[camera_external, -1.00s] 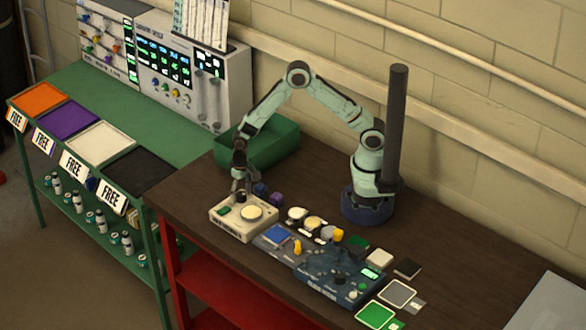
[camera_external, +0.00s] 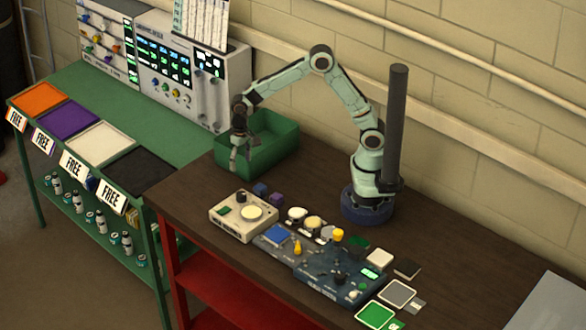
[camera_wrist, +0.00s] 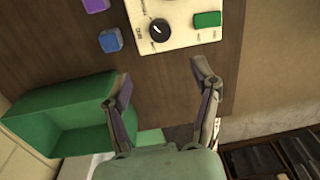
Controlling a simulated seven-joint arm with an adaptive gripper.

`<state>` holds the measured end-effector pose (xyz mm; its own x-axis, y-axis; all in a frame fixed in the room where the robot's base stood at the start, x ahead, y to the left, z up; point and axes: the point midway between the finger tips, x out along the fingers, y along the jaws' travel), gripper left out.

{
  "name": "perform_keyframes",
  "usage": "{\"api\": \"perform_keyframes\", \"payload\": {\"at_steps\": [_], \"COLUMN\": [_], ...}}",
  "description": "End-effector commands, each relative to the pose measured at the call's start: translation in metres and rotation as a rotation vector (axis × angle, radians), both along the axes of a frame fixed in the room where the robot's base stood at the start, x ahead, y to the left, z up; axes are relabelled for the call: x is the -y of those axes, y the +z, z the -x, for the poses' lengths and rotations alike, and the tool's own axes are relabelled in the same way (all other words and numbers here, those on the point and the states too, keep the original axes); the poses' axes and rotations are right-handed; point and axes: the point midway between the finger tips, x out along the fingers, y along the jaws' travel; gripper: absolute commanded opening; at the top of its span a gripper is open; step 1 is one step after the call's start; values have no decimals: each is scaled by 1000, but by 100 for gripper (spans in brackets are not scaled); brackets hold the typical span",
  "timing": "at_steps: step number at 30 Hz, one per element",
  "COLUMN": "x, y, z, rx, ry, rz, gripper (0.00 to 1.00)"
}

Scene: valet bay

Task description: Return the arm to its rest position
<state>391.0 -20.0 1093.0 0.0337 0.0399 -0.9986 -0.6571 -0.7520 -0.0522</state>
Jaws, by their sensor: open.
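My gripper (camera_external: 236,156) is raised over the left end of the dark table, in front of the green bin (camera_external: 262,150). It also shows in the wrist view (camera_wrist: 160,85) with its two fingers spread apart and nothing between them. In the wrist view the cream box (camera_wrist: 178,38) is at the top and the green bin (camera_wrist: 62,112) is at the left, beside the left finger.
A blue cube (camera_external: 260,189) and a purple cube (camera_external: 277,199) lie behind the cream box. A blue control panel (camera_external: 318,271) with several parts fills the table's front. A dark upright post (camera_external: 396,125) stands beside my base. A green bench (camera_external: 140,125) with coloured trays adjoins at left.

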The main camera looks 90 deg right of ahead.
Motion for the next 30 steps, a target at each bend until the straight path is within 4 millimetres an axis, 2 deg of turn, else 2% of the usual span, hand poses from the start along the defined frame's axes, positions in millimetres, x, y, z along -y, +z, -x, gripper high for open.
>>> {"api": "perform_keyframes", "payload": {"at_steps": [11, 14, 17, 18, 20, 21, 23, 26, 30], "x": [-3, -8, -14, -17, -21, -23, -26, -30, -34], "y": [4, 33, 77, 93, 114, 123, 131, 129, 103], "z": [-1, -7, 5, 18, 44, 65, 97, 152, 221], "rx": [11, 83, 177, 207, 237, 247, 253, 235, 149], "ry": [9, 22, 43, 55, 90, 126, 192, 325, 540], "rz": [2, 17, 40, 48, 58, 63, 68, 67, 40], "gripper": [62, 62, 62, 62, 62, 62, 62, 62, 62]}}
